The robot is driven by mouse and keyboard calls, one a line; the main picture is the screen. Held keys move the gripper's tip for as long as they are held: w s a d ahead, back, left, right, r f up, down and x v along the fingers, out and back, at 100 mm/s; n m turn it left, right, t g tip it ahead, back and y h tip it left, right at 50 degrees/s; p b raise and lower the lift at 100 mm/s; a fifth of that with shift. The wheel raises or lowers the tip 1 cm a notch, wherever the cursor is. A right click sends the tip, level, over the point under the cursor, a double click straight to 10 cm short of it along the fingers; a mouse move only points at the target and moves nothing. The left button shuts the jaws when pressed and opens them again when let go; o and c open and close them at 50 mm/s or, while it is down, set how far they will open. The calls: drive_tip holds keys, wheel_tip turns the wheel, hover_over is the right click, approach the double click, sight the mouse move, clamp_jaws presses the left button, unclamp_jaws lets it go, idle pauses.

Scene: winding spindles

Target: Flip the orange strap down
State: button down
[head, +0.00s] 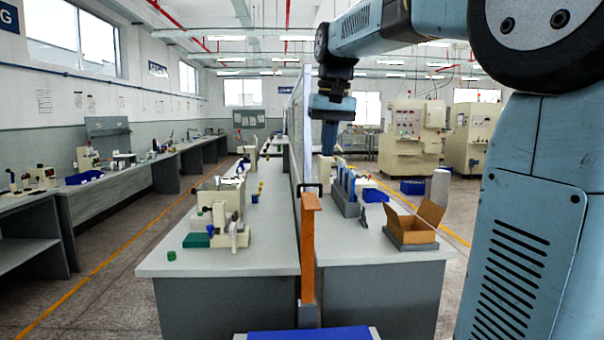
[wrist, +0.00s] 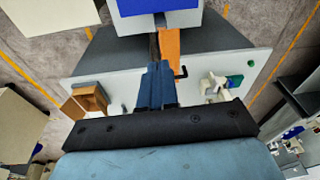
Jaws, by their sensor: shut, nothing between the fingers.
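The orange strap (head: 308,250) stands upright at the near end of the workbench, in line with the divider between its two halves. A black handle (head: 310,187) sits at its top, and its lower end is at a grey block. In the wrist view the strap (wrist: 170,50) shows just beyond the fingertips and to their right. My gripper (head: 328,152) points down above the bench, higher than the strap's top in the head view. Its blue fingers (wrist: 157,65) are shut and empty in the wrist view. I see no contact with the strap.
A white winding machine (head: 222,212) stands on the left bench half. Upright blue parts (head: 346,184) and an open cardboard box (head: 420,222) stand on the right half. A tall divider (head: 296,130) runs behind the strap. A blue-topped surface (head: 308,335) lies in the foreground.

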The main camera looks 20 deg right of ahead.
drive_tip(key=w+r+m+g, duration=0.1)
drive_tip(key=w+r+g, duration=0.2)
drive_tip(key=w, duration=1.5)
drive_tip(key=shift+w+a+g, duration=0.2)
drive_tip(key=shift+w+g, duration=0.1)
drive_tip(key=shift+f, duration=0.1)
approach(305, 195)
drive_tip(key=shift+w+d+f, duration=0.2)
drive_tip(key=shift+w+f, duration=0.3)
drive_tip(key=shift+w, duration=0.25)
drive_tip(key=shift+s+a+f, duration=0.1)
drive_tip(key=shift+s+f, duration=0.15)
drive_tip(key=shift+s, duration=0.2)
drive_tip(key=shift+s+a+f, duration=0.1)
drive_tip(key=shift+s+f, duration=0.15)
drive_tip(key=shift+s, duration=0.2)
drive_tip(key=shift+s+a+f, duration=0.15)
drive_tip(key=shift+s+f, duration=0.45)
drive_tip(key=shift+s, duration=0.15)
drive_tip(key=shift+a, duration=0.1)
